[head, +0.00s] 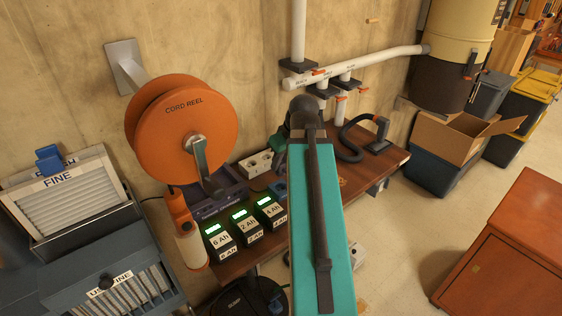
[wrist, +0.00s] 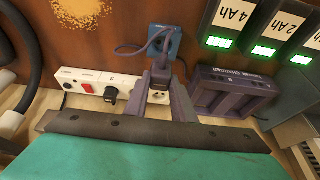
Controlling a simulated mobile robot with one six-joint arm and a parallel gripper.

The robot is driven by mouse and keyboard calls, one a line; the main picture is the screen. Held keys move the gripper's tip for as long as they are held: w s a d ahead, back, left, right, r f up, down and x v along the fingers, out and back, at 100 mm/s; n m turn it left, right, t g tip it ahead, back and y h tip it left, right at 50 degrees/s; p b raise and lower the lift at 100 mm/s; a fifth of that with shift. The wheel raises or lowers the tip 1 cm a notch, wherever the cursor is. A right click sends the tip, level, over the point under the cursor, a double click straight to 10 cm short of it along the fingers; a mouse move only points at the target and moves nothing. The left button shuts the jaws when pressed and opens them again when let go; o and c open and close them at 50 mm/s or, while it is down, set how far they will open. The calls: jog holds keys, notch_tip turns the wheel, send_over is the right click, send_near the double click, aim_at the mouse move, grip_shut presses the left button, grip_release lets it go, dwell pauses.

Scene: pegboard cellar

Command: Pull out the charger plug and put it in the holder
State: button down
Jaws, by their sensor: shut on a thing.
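In the wrist view my gripper (wrist: 161,82) has its two grey-purple fingers closed on the dark purple charger plug (wrist: 160,74). The plug's cord loops up in front of the blue holder (wrist: 173,43), which stands just beyond the fingers. The white power strip (wrist: 75,74) lies behind and left of the fingers, and a pale socket face shows between them. I cannot tell whether the plug touches the strip. In the head view the strip (head: 256,163) and part of the holder (head: 279,188) show; my teal arm hides the gripper and plug.
The purple charger (wrist: 232,92) sits right of the fingers. A black plug (wrist: 110,94) is in the strip beside a red switch. Labelled batteries (head: 241,222) stand on the bench's front part. An orange cord reel (head: 172,128) overhangs the left side. A black hose (head: 352,145) lies right.

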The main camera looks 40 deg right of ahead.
aim_at(282, 174)
jog(key=shift+f, duration=0.15)
jog(key=shift+f+b, duration=0.7)
jog(key=shift+f, duration=0.6)
jog(key=shift+f, duration=1.8)
dwell(4.8)
